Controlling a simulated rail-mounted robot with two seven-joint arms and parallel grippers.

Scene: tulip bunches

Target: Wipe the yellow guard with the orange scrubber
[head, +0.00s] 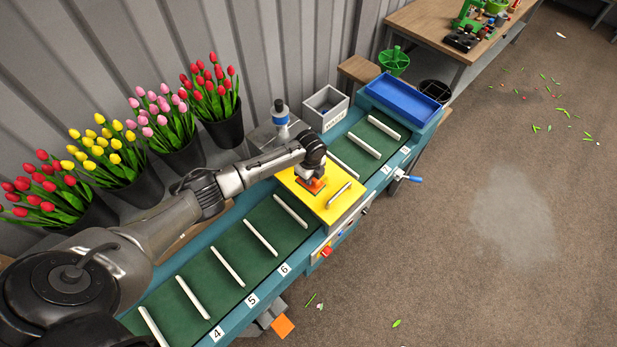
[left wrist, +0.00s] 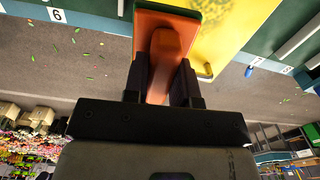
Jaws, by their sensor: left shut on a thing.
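The yellow guard (head: 343,206) sits across the green conveyor, with a white bar handle on its top. My left gripper (head: 312,177) is over the guard's left part, shut on the orange scrubber (head: 313,187). The scrubber is at the guard's top face; I cannot tell for sure whether it touches. In the left wrist view, the gripper's dark fingers (left wrist: 163,85) hold the scrubber's orange handle (left wrist: 166,50), and its flat pad lies against or close to the yellow guard (left wrist: 235,25). A dark speckled smudge shows on the guard beside the pad. My right gripper is not in view.
The green conveyor (head: 240,248) has white dividers and numbered slots. A blue tray (head: 405,98) and a grey bin (head: 325,108) stand beyond the guard. Buckets of tulips (head: 160,185) line the wall at left. Open floor lies to the right.

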